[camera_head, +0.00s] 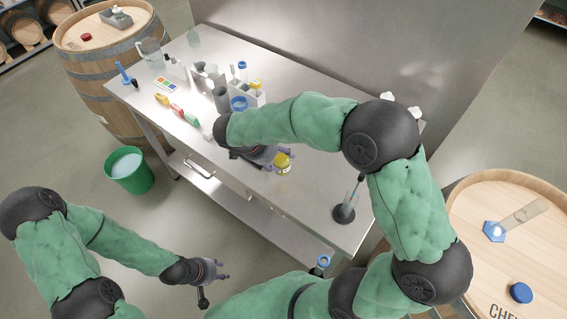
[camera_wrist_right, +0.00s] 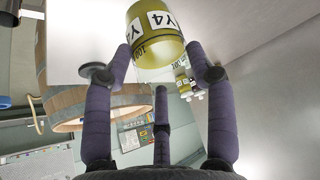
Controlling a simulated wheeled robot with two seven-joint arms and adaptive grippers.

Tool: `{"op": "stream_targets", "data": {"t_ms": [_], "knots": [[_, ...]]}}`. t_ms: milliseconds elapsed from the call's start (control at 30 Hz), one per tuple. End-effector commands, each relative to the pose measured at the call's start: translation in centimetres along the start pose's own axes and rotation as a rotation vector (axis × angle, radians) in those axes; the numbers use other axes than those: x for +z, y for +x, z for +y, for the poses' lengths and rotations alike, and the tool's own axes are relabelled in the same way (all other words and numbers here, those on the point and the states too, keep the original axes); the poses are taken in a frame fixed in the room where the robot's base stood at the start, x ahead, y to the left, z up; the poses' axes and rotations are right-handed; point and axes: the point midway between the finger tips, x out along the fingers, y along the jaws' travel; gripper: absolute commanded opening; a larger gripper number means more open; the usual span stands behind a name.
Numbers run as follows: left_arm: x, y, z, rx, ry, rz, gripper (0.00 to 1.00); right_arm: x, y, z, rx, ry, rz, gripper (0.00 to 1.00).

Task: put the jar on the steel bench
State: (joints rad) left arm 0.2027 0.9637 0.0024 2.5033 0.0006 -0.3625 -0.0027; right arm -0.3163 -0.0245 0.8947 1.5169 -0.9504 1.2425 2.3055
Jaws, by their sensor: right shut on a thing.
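The jar is a small yellow-green vessel with white "Y4" labels (camera_wrist_right: 155,38). In the head view it shows as a yellow piece (camera_head: 283,162) over the steel bench (camera_head: 290,205). My right gripper (camera_head: 272,157) is shut on it. In the right wrist view the fingers of the right gripper (camera_wrist_right: 158,68) press on its sides. I cannot tell whether the jar touches the bench top. My left gripper (camera_head: 217,273) is apart from the bench, over the floor in front of it, with its fingers spread and empty.
Beakers, a white rack (camera_head: 250,97) and small bottles crowd the bench's far left part. A dark stand (camera_head: 344,213) is at its right end. Barrels (camera_head: 110,75) stand at both sides. A green bucket (camera_head: 129,172) is on the floor. The bench's front middle is mostly clear.

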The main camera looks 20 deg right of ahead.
Motion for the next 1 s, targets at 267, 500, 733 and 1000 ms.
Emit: {"op": "stream_targets", "data": {"t_ms": [267, 500, 733, 1000], "knots": [[0.0, 0.2, -0.1, 0.000, 0.000, 0.000, 0.40, -0.3, 1.9, -0.3, 0.000, 0.001, 0.001, 0.08], [0.0, 0.4, -0.1, 0.000, 0.000, 0.000, 0.40, 0.2, 4.0, -0.4, 0.002, -0.002, 0.001, 0.08], [0.0, 0.6, -0.2, 0.000, 0.000, 0.000, 0.40, 1.3, 5.7, -0.5, 0.000, 0.000, 0.000, 0.08], [0.0, 0.6, -0.2, 0.000, 0.000, 0.000, 0.40, 1.3, 5.7, -0.4, 0.001, -0.001, 0.000, 0.81]]}}
